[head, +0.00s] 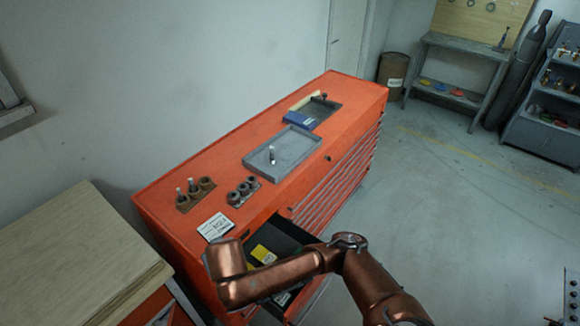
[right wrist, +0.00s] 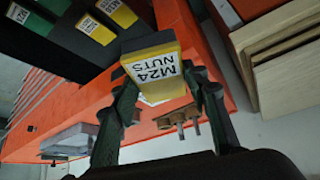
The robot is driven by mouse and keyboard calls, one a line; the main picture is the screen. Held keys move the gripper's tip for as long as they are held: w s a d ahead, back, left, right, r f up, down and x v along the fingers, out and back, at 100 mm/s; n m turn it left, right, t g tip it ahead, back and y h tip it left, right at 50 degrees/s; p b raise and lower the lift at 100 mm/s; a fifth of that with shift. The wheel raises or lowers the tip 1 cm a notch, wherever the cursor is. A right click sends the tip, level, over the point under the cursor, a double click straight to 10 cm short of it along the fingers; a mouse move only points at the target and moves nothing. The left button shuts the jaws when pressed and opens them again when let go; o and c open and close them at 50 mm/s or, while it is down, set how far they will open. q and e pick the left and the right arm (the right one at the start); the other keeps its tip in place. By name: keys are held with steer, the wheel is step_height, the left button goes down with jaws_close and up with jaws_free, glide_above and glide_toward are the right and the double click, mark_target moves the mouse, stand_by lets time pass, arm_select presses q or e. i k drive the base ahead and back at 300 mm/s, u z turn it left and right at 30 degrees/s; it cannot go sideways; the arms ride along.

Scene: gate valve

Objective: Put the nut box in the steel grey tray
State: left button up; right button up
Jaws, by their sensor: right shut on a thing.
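The nut box (right wrist: 152,68), yellow with a white label reading M24 NUTS, is between the fingers of my right gripper (right wrist: 163,80) in the right wrist view. The gripper is shut on it. In the head view my copper right arm reaches over the open drawer, and the gripper and held box are hidden. The steel grey tray (head: 290,148) lies on the red cabinet top, with a small upright bolt (head: 271,155) in it. What appears to be this tray shows at lower left in the right wrist view (right wrist: 70,139). My left gripper is not in view.
The red cabinet (head: 225,172) has an open drawer (head: 282,237) with more labelled boxes. On its top are a white card (head: 215,227), a brown holder with bolts (head: 195,194), a dark holder (head: 242,191), and a darker tray (head: 318,108) with a blue item behind the grey tray.

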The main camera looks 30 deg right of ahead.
mark_target(295, 145)
steer(key=k, duration=1.25)
steer(key=z, duration=1.85)
steer(key=i, duration=4.4)
steer(key=u, duration=3.25)
steer(key=i, duration=0.15)
steer(key=z, duration=0.05)
